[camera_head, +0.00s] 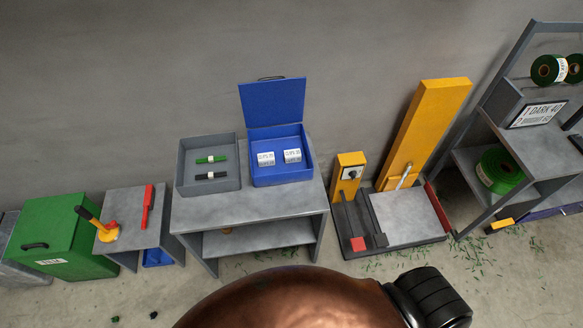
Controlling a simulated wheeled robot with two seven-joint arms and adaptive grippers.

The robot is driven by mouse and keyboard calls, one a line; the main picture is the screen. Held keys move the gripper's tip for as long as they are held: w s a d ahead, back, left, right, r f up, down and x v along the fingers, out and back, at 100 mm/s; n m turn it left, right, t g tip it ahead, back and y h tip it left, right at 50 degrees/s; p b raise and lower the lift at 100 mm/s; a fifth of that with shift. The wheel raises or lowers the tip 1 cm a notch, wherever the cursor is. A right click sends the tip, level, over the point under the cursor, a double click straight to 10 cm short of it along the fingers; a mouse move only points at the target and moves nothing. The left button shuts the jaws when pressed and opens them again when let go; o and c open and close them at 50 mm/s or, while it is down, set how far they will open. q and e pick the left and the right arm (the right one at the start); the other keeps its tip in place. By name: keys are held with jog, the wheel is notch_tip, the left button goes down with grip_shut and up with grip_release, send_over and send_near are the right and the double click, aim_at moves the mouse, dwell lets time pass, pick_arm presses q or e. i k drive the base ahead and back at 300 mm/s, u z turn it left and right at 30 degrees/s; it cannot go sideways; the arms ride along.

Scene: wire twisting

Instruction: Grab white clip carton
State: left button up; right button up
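A grey tray (208,190) with a green and a black item stands left of the blue box. The bench front (250,205) is clear. A yellow machine (424,130) and a shelf with green rolls (500,171) stand right. A green bin (62,235) stands left. A large copper-coloured rounded form (290,300) fills the bottom foreground.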

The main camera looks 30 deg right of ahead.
aim_at(265, 159)
jog(key=z, duration=0.05)
jog(key=i, duration=0.5)
jog(key=z, duration=0.55)
jog(key=i, duration=0.7)
jog(key=z, duration=0.45)
